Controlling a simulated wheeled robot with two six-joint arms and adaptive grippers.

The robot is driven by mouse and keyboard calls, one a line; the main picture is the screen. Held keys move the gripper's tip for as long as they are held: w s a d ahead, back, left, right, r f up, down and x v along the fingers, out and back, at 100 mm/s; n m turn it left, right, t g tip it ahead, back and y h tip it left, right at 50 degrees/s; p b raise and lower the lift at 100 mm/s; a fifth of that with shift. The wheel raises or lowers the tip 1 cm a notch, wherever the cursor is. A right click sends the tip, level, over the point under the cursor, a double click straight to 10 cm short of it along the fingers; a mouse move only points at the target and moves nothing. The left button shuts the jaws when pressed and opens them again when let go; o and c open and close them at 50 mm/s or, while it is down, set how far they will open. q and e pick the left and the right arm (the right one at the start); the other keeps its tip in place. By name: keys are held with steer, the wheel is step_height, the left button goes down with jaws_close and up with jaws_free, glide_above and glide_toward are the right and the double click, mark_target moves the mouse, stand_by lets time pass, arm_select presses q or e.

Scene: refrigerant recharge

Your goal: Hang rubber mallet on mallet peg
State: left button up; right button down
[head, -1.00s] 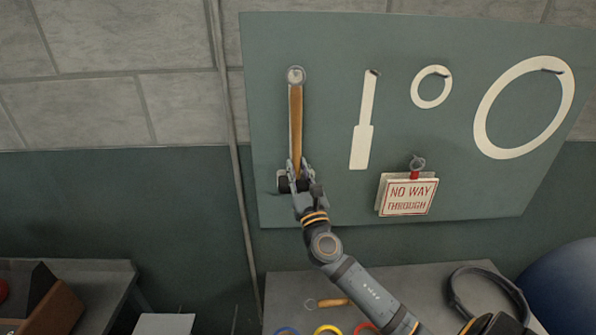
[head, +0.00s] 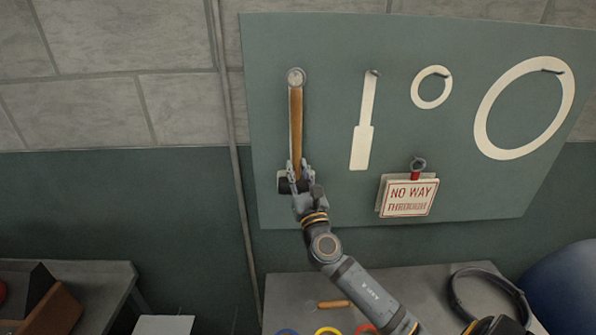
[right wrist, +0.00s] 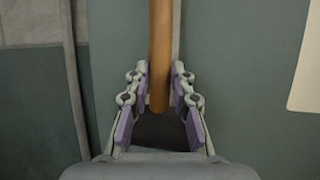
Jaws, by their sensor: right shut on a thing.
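The rubber mallet (head: 296,130) is upright against the green pegboard, with its wooden handle up and its dark head down. A ring at the handle's top end is at the mallet peg (head: 295,76); I cannot tell whether the peg passes through it. My right gripper (head: 298,178) is at the lower end of the mallet, shut on it near the head. In the right wrist view, the wooden handle (right wrist: 160,60) runs between the fingers (right wrist: 158,105) and the dark head (right wrist: 160,130) sits below. My left gripper is out of view.
The board (head: 455,190) has white tool outlines with pegs to the right. A "NO WAY THROUGH" sign (head: 409,196) hangs low on it. Below, a table (head: 290,290) holds ear defenders (head: 490,290), coloured rings (head: 327,331) and a wooden-handled tool (head: 330,304). A cable runs left of the board.

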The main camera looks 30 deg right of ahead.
steer(key=c, duration=1.1)
jaws_free()
steer(key=shift+s+f, duration=0.1)
steer(key=v, duration=1.1)
steer(key=shift+s+a+f, duration=0.1)
steer(key=shift+s+a, duration=0.1)
steer(key=shift+s, duration=0.15)
